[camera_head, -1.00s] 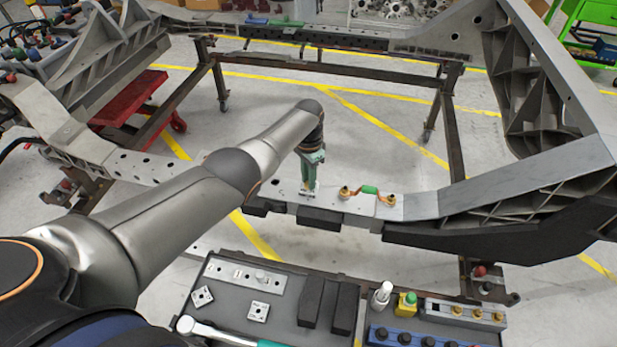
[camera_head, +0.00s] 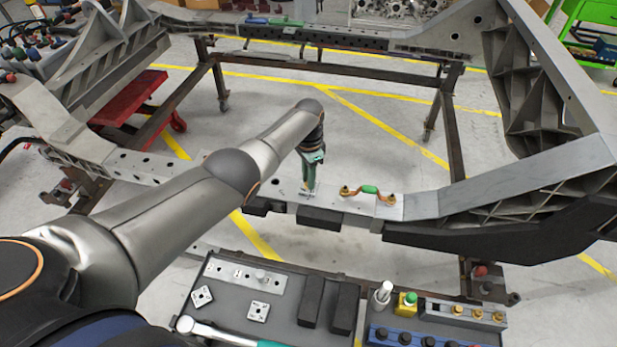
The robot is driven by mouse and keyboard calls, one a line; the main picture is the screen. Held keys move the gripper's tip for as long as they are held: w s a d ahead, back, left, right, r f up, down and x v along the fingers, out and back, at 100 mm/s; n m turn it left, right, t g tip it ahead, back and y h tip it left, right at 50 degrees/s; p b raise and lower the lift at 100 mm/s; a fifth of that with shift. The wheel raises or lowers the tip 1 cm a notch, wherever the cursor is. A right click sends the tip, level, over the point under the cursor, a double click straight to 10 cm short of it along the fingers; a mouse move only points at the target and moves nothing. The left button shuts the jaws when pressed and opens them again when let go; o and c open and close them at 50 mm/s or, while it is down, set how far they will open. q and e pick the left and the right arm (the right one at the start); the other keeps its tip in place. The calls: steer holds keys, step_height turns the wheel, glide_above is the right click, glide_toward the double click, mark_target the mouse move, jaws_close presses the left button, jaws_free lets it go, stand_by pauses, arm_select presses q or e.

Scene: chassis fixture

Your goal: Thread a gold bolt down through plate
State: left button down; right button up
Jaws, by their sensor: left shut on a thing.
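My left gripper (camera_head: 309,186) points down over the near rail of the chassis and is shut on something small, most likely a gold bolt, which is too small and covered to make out. Just below the fingertips a small light plate (camera_head: 308,196) lies on the rail (camera_head: 270,190). I cannot tell whether the held thing is inside the plate's hole or above it. Several gold bolts (camera_head: 479,314) stand in a grey holder (camera_head: 433,308) at the right of the tray. My right gripper is not in view.
A copper-coloured strap with a green middle (camera_head: 370,189) is fixed on the rail right of the gripper. The dark tray (camera_head: 232,309) in front holds square plates (camera_head: 259,311), black blocks (camera_head: 311,301), a ratchet (camera_head: 215,333) and a blue socket rack (camera_head: 405,337).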

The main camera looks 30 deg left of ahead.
arm_select(q)
steer(key=m+b, duration=0.1)
steer(key=m, duration=0.5)
steer(key=shift+f+m, duration=0.15)
steer(key=shift+m, duration=0.25)
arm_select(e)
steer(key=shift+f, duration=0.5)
arm_select(q)
steer(key=m, duration=0.5)
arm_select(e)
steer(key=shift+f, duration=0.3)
arm_select(q)
steer(key=c, duration=0.7)
jaws_free()
step_height(320, 180, up, 6)
steer(key=p, duration=0.5)
steer(key=shift+r+p, duration=0.25)
steer(key=shift+p, duration=0.15)
steer(key=shift+r, duration=1.25)
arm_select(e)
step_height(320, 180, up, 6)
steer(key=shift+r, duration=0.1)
